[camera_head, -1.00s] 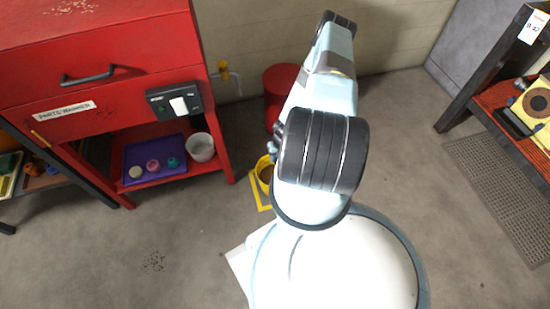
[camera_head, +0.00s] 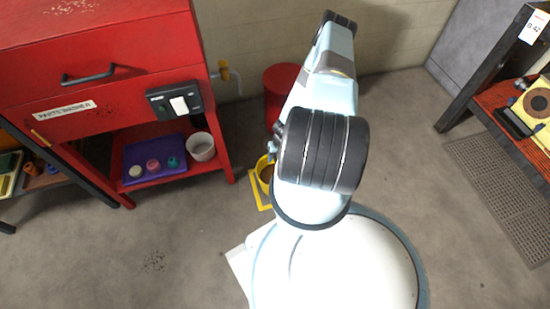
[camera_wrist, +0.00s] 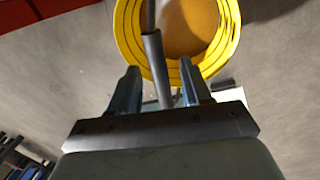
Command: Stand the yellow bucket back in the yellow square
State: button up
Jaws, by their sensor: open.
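The yellow bucket (camera_head: 264,174) is on the floor beside the red parts washer in the head view, partly hidden by my arm. Its open top shows a brown inside. Part of the yellow square's outline (camera_head: 256,194) shows at the bucket's near left side; the rest is hidden. In the wrist view the bucket's round yellow rim (camera_wrist: 129,37) fills the upper middle, just beyond my fingers. My gripper (camera_wrist: 158,76) is open. A grey rod with a thicker sleeve (camera_wrist: 155,62), apparently the bucket's handle, runs between the two fingers. My gripper is hidden in the head view.
The red parts washer (camera_head: 100,70) stands at left, with a white cup (camera_head: 201,147) and a purple tray (camera_head: 140,175) on its lower shelf. A red bin (camera_head: 281,82) stands by the wall behind the bucket. Bare floor lies at front left; a bench (camera_head: 500,110) stands right.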

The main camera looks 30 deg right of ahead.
notch_tip(320, 180, up, 13)
jog(key=d, duration=0.2)
jog(key=shift+s+d+r, duration=0.2)
jog(key=shift+s+d, duration=0.1)
